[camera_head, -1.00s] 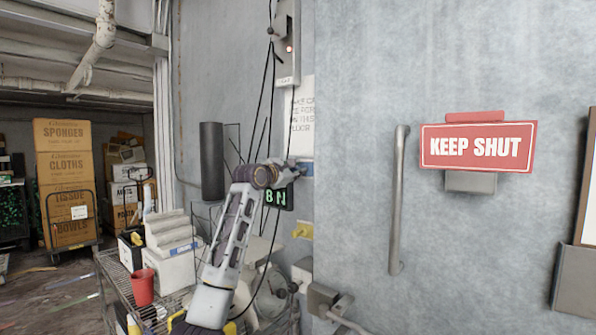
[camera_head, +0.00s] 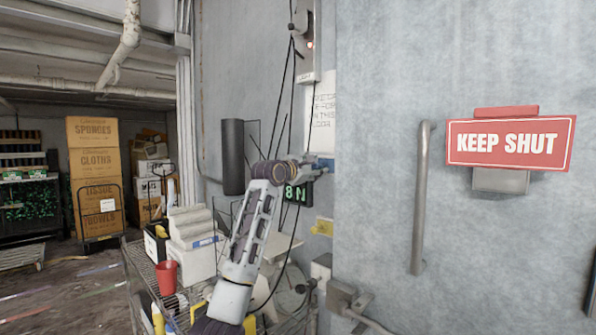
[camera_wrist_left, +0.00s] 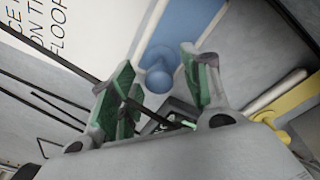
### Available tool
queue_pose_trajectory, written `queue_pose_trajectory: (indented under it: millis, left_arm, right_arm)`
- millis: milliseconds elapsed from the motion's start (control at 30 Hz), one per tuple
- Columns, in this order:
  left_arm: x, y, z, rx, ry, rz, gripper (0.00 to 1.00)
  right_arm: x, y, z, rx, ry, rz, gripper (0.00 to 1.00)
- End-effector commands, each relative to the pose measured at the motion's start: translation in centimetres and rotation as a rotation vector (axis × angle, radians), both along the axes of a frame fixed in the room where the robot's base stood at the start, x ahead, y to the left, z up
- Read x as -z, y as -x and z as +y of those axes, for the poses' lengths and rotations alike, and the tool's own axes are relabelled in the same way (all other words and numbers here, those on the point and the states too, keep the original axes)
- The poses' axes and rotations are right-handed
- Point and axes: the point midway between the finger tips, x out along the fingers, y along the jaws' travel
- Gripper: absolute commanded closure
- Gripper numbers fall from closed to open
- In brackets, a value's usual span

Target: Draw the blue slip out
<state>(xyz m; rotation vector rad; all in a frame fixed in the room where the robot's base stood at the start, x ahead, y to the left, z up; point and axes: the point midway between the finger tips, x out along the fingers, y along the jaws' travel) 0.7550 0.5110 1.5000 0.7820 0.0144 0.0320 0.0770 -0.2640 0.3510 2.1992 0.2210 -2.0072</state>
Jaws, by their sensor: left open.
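A flat blue piece with a pale edge shows at the top of the left wrist view (camera_wrist_left: 203,22); I take it to be the blue slip. In the head view a small patch of blue (camera_head: 328,162) shows at my gripper, at the corner of the grey wall. A rounded blue-grey knob-like part (camera_wrist_left: 157,70) shows between my fingers in the wrist view. My left gripper (camera_wrist_left: 160,76) is open, with green finger pads on either side of that part; I cannot tell whether they touch it. The left gripper is also in the head view (camera_head: 318,168). My right gripper is not in view.
A green-digit display (camera_head: 298,194) and a yellow part (camera_head: 322,227) sit close to my left wrist. Black cables (camera_head: 283,110) hang nearby. A wire rack with a red cup (camera_head: 166,277) stands below left. A red KEEP SHUT sign (camera_head: 510,143) and vertical handle (camera_head: 420,198) are right.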

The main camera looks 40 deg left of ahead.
Motion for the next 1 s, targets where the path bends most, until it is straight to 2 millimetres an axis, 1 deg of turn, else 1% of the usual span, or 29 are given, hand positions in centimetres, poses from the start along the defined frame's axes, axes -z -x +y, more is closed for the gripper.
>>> queue_pose_trajectory:
  millis: [1000]
  left_arm:
    - [0.0, 9.8, -0.3, -0.001, 0.0, -0.001, 0.53]
  right_arm:
    - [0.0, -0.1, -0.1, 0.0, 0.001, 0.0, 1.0]
